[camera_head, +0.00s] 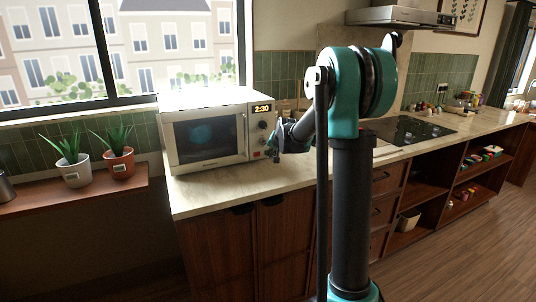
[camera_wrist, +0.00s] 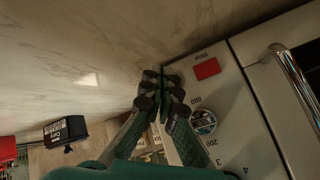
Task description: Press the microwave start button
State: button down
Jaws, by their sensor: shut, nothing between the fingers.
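The white microwave (camera_head: 210,148) stands on the counter with its door closed and its display (camera_head: 262,107) reading 2:30. Its control panel (camera_wrist: 222,95) fills the right part of the wrist view. A red rectangular button (camera_wrist: 207,69) sits on the panel near its lower end, with a dial (camera_wrist: 203,122) beside it. The red button also shows small in the head view (camera_head: 257,155). My gripper (camera_wrist: 163,84) is shut and empty, with its fingertips beside the panel edge, a little left of the red button. In the head view my gripper (camera_head: 272,149) is just right of the panel; contact cannot be told.
The door handle (camera_wrist: 296,80) stands out from the microwave front. The pale countertop (camera_head: 215,188) is clear in front of it. A dark boxy object (camera_wrist: 65,131) shows at the lower left of the wrist view. Two potted plants (camera_head: 75,172) (camera_head: 119,163) stand on the left shelf.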

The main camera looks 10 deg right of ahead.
jog(key=shift+w+a, duration=0.1)
jog(key=shift+w, duration=0.15)
